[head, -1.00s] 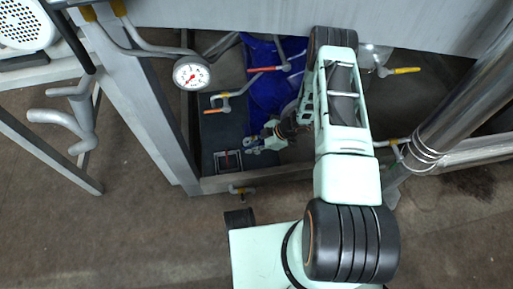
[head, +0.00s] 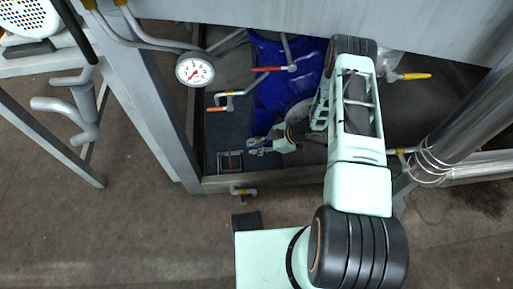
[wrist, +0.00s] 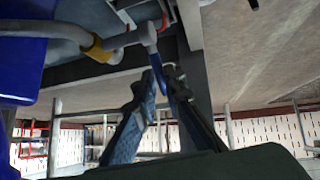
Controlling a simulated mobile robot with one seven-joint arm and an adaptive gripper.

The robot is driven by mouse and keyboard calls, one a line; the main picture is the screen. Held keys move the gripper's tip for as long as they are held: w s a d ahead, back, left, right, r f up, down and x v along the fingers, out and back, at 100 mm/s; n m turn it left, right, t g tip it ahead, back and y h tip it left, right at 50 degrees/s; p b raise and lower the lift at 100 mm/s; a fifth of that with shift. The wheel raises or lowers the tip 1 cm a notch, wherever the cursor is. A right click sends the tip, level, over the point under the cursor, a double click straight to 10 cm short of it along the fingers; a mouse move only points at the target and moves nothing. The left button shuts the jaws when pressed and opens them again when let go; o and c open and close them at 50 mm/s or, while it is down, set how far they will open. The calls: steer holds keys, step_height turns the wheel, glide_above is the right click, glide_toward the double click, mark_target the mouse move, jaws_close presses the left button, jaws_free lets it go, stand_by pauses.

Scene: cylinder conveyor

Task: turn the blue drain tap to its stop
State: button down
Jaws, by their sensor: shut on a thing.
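The blue drain tap (wrist: 157,68) shows in the wrist view as a thin blue lever hanging from a grey valve body on a pipe. My gripper (wrist: 160,84) has its two fingers close together around the lever's lower part, shut on it. In the head view my gripper (head: 256,146) reaches low under the machine, at the front left of the recess. There the lever is too small and too covered by the fingers to make out.
A yellow-banded pipe (wrist: 98,48) runs beside the valve, near a blue surface. In the head view, a red-handled tap (head: 268,69), an orange-handled tap (head: 216,108) and a yellow-handled tap (head: 416,76) surround my arm. A gauge (head: 195,69) hangs left; a steel column (head: 465,95) stands right.

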steer(key=c, duration=2)
jaws_free()
steer(key=v, duration=1.2)
steer(key=shift+c, duration=0.2)
